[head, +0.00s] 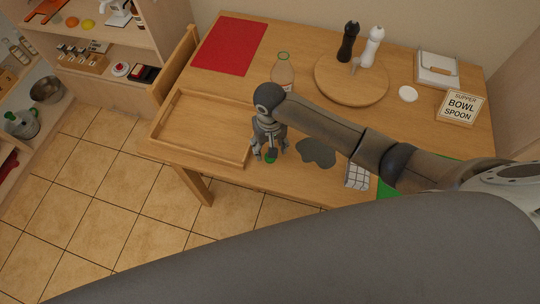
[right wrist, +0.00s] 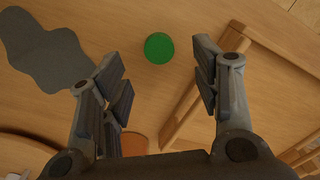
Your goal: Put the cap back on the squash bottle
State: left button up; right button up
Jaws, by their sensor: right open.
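The squash bottle (head: 283,76) stands upright on the table behind my right gripper, pale with a greenish top; its lower part is hidden by my arm. The green cap (head: 270,160) lies on the table near its front edge, just right of the wooden tray. It also shows as a round green disc in the right wrist view (right wrist: 159,48). My right gripper (head: 271,153) points down over the cap. In the right wrist view its fingers (right wrist: 160,66) are apart and empty, with the cap ahead between the tips. My left gripper is out of view.
A wooden tray (head: 203,148) lies left of the cap and a dark grey patch (head: 317,152) right of it. A round board (head: 350,88) holds two mills behind. A red mat (head: 229,45), white coaster (head: 408,93) and sign (head: 460,107) are also on the table.

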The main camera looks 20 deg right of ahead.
jog(key=shift+f+p, duration=0.4)
jog(key=shift+f, duration=2.05)
jog(key=shift+c, duration=0.5)
jog(key=c, duration=0.6)
